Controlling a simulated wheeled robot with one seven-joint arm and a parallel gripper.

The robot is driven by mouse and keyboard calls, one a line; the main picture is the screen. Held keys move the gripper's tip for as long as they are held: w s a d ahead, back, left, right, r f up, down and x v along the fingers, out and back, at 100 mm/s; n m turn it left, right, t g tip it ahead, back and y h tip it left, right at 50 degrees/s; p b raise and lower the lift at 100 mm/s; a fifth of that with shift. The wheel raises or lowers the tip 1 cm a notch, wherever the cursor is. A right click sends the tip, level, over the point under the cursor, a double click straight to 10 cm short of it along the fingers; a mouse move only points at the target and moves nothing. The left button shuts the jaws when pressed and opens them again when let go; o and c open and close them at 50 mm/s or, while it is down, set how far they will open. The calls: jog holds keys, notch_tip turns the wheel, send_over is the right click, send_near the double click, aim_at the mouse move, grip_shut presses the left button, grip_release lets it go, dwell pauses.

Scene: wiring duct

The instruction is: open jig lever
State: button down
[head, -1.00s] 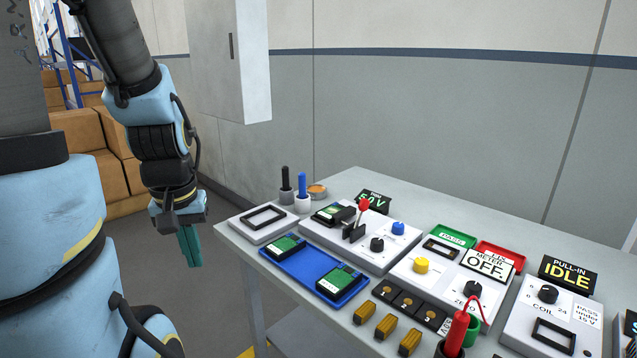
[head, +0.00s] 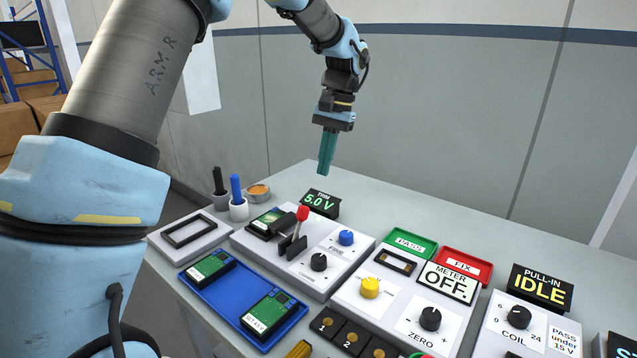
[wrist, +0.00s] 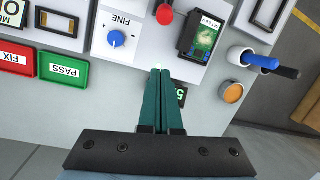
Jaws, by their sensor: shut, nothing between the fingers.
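The jig (head: 330,262) is a light grey box on the table with a blue knob, a black knob and a lever. The jig lever (head: 302,214) has a red ball end and a black arm and bracket; it stands roughly upright beside a green board (head: 266,220) seated in the jig. The lever's red end also shows in the wrist view (wrist: 165,14), at the top, beyond the fingertips. My gripper (head: 324,172) is shut and empty, its teal fingers pointing down above the back of the table, behind the jig. In the wrist view the closed fingers (wrist: 160,72) partly cover the 5.0 V display.
The 5.0 V display (head: 321,203) stands behind the jig. A blue tray (head: 218,303) with two green boards lies in front. Blue and black handles (head: 236,189) stand in holders at left. Green PASS (head: 412,243) and red FIX trays lie right.

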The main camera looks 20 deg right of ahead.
aim_at(299, 226)
jog(key=p+x, duration=0.2)
jog(key=x, duration=0.7)
jog(key=shift+a+f+p, duration=0.15)
jog(key=shift+p, duration=0.2)
jog(key=shift+s+a+r+p, duration=0.65)
jog(key=shift+s+a+r, duration=0.15)
jog(key=shift+s, duration=0.05)
jog(key=shift+s+a+r, duration=0.15)
jog(key=shift+s+a, duration=0.25)
jog(key=shift+s, duration=0.05)
